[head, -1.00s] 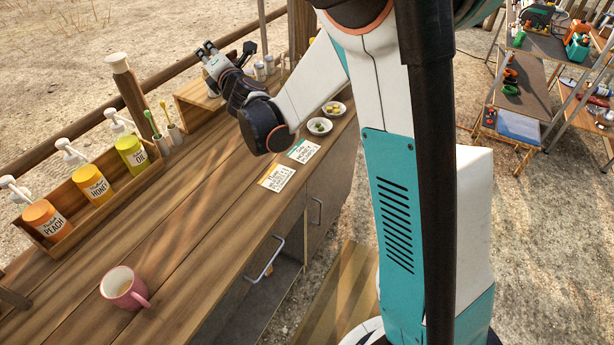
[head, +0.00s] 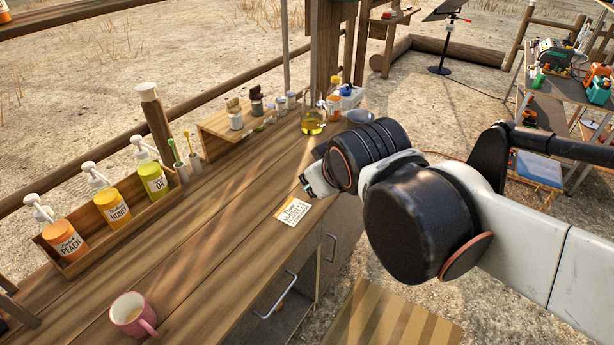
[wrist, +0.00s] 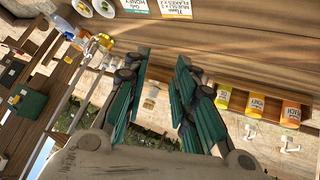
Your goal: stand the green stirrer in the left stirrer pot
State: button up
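The green stirrer (head: 173,149) stands tilted in the head view, seemingly in the left one of two small grey pots (head: 183,174) at the end of the bottle rack. A yellowish stirrer (head: 188,142) leans in the right pot (head: 196,164). My gripper (head: 316,181) is over the counter's front edge, right of the stirrers and well apart from them; my wrist hides part of it. In the wrist view my gripper (wrist: 158,100) has its teal fingers spread with nothing held between them. I cannot make out the stirrers in the wrist view.
A wooden rack (head: 75,257) holds PEACH, HONEY and OIL pump bottles. A pink mug (head: 133,315) stands at the counter's near left. A card (head: 292,211) lies by the front edge. A low shelf with jars (head: 236,117) and a glass jug (head: 313,120) stand behind. Mid-counter is clear.

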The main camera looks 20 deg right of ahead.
jog(key=s+a+f+m+g+y, duration=0.1)
jog(key=s+a+f+m, duration=0.1)
jog(key=s, duration=0.4)
jog(key=shift+s+f+g, duration=0.3)
jog(key=shift+f, duration=0.25)
dwell(0.6)
